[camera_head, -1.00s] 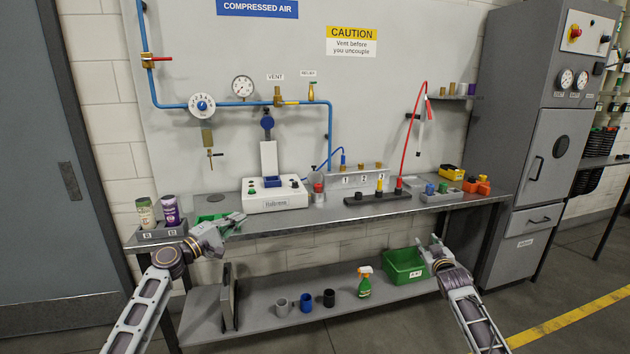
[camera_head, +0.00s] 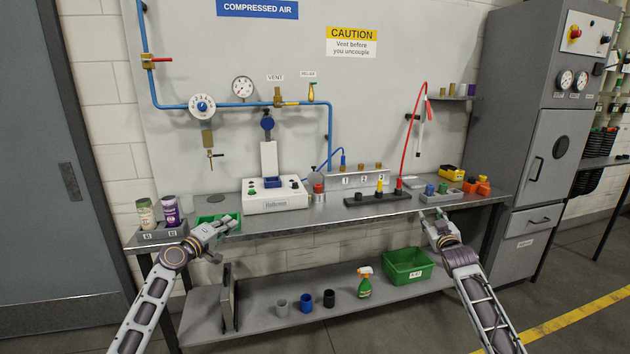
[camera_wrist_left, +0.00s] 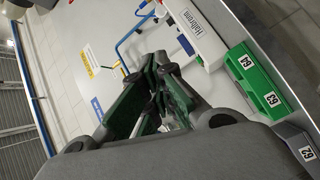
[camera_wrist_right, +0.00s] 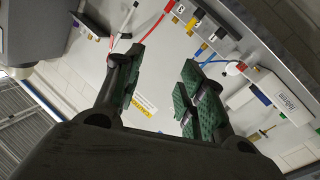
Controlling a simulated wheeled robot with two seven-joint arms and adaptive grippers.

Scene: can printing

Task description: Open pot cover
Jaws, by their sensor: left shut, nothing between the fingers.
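The white Hallstrom machine (camera_head: 275,197) stands on the bench with a blue block and a post. The machine also shows in the left wrist view (camera_wrist_left: 194,36) and the right wrist view (camera_wrist_right: 282,98). My left gripper (camera_head: 234,219) is shut and empty at the bench's front edge, by the green tray, left of the machine and pot. My right gripper (camera_head: 432,214) is open and empty at the front edge, right of the pot.
A green tray (camera_head: 208,219) and a grey holder with two bottles (camera_head: 160,233) stand at the left end. The front middle of the bench is clear.

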